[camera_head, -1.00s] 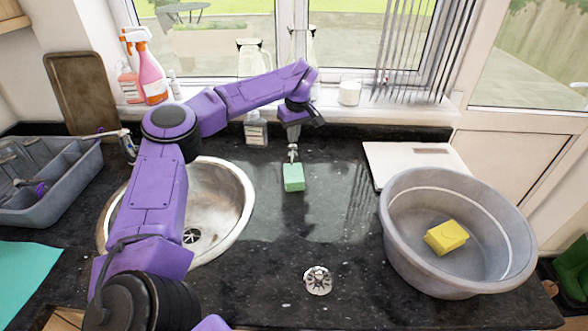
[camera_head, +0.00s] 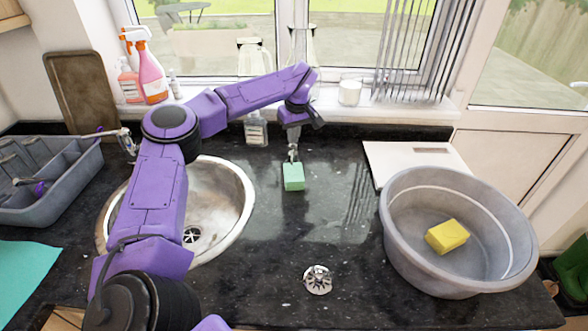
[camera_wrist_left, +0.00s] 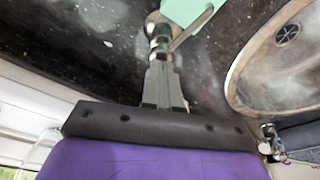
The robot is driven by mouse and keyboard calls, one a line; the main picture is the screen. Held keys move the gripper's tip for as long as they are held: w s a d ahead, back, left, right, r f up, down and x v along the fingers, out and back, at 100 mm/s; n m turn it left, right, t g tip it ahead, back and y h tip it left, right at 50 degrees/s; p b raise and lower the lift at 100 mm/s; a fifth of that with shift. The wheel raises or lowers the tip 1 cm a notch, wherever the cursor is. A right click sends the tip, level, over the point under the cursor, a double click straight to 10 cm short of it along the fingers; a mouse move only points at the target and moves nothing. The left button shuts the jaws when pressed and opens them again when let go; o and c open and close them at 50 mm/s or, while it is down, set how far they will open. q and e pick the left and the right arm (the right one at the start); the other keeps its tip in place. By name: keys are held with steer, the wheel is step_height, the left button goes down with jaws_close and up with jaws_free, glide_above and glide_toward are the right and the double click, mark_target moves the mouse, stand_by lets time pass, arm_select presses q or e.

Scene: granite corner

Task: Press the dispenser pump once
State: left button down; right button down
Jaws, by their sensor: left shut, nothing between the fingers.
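The dispenser has a green block-like body (camera_head: 294,178) and stands on the black counter right of the sink. A metal pump (camera_wrist_left: 159,32) sits on top of it, seen large in the wrist view beside part of the green body (camera_wrist_left: 188,10). My left gripper (camera_head: 293,138) reaches down over the dispenser from behind. Its fingers are shut with nothing between them, and the tips (camera_wrist_left: 163,62) are at the pump head. I cannot tell whether they press it down. The lower body is hidden in the wrist view. My right gripper is not in view.
A round metal sink (camera_head: 236,215) lies left of the dispenser, and a grey basin (camera_head: 400,235) with a yellow sponge (camera_head: 447,237) stands right. A labelled bottle (camera_head: 256,130) stands behind. A metal drain fitting (camera_head: 318,280) is in front. The counter around the dispenser is clear.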

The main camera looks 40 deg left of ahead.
arm_select(q)
steer(key=shift+f+b, duration=0.4)
steer(key=shift+f, duration=0.7)
steer(key=shift+s, duration=0.1)
step_height(320, 180, up, 3)
steer(key=p, duration=0.3)
steer(key=shift+f, duration=0.1)
step_height(320, 180, up, 6)
steer(key=p, duration=0.6)
steer(key=shift+p, duration=0.4)
